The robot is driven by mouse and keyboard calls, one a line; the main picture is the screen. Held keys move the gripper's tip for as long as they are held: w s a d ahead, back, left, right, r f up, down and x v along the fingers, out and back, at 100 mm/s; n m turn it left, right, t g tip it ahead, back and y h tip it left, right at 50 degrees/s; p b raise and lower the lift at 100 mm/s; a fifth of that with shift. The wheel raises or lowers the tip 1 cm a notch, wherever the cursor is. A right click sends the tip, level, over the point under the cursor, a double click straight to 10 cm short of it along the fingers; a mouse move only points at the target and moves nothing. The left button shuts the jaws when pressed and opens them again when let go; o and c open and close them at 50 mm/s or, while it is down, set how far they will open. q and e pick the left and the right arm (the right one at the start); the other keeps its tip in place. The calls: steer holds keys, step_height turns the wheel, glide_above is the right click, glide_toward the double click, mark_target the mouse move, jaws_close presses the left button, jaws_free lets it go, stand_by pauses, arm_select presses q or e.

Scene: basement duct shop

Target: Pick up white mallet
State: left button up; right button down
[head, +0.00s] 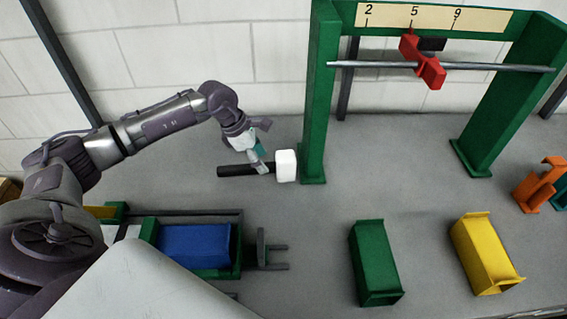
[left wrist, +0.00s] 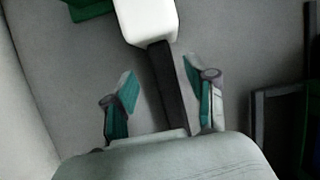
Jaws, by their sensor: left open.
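The white mallet has a white block head (head: 286,166) and a black handle (head: 234,171). It lies on the grey table beside the left foot of the green frame. My left gripper (head: 260,163) is over the handle, close to the head. In the left wrist view, the open fingers of my left gripper (left wrist: 165,98) stand on either side of the black handle (left wrist: 170,95), with a gap to each side. The white head (left wrist: 146,20) lies beyond the fingertips. My right gripper is not in view.
A green frame (head: 318,95) carries a metal rod with a red slider (head: 425,62) under a number scale. A green block (head: 374,262), a yellow block (head: 484,253) and an orange piece (head: 538,186) stand to the right. A blue block (head: 195,246) sits in a green fixture at the front left.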

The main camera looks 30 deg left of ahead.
mark_target(266, 164)
arm_select(q)
steer(key=shift+p+x, duration=0.5)
steer(key=shift+x, duration=1.4)
steer(key=shift+s+d+r, duration=0.1)
steer(key=shift+d+r, duration=0.05)
steer(key=shift+d, duration=0.05)
jaws_close()
